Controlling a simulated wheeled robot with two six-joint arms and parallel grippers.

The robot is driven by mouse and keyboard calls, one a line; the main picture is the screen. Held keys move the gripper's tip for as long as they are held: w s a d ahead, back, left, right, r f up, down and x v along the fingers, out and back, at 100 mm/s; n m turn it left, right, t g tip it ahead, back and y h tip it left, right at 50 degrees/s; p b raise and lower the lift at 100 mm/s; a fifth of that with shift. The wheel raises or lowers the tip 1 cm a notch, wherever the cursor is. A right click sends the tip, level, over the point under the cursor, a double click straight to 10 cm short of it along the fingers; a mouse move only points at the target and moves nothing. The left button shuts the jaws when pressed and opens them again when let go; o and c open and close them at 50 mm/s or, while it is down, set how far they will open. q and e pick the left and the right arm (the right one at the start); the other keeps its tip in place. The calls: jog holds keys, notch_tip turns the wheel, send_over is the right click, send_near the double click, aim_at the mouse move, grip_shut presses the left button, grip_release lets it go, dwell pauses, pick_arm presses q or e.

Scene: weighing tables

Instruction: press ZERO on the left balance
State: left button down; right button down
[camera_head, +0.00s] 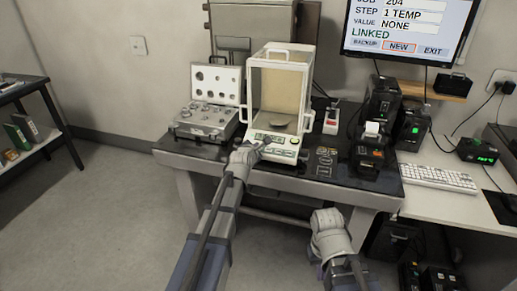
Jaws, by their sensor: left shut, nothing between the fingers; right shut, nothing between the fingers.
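The balance (301,121) is a white box with a clear-walled chamber and a round pan, standing on the dark weighing table. Its sloped front panel (284,153) has a greenish display and small keys. The key labels are too small to read. My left gripper (259,147) is shut and empty at the left part of this panel and covers some of it. I cannot tell whether its tips touch a key. My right gripper (325,214) is shut and empty, low in front of the table's front edge.
An open case of weights (205,131) stands left of the balance. Dark printer-like devices (371,150) stand right of it. A keyboard (438,178) lies on the white desk. A wall screen (405,30) shows "STEP 1 TEMP", "VALUE NONE", "LINKED". The floor at left is clear.

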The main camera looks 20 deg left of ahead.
pick_arm(q)
jog(key=shift+r, duration=0.1)
jog(key=shift+s+r+p, duration=0.25)
jog(key=shift+r+p, duration=0.35)
jog(key=shift+p, duration=0.1)
jog(key=shift+r, duration=0.1)
jog(key=r+p, duration=0.1)
jog(key=s+r+p, duration=0.1)
jog(key=r+p, duration=0.2)
jog(key=shift+s+a+r+p, duration=0.1)
jog(key=shift+s+r+p, duration=0.2)
jog(key=shift+s, duration=0.1)
jog(key=shift+f, duration=0.1)
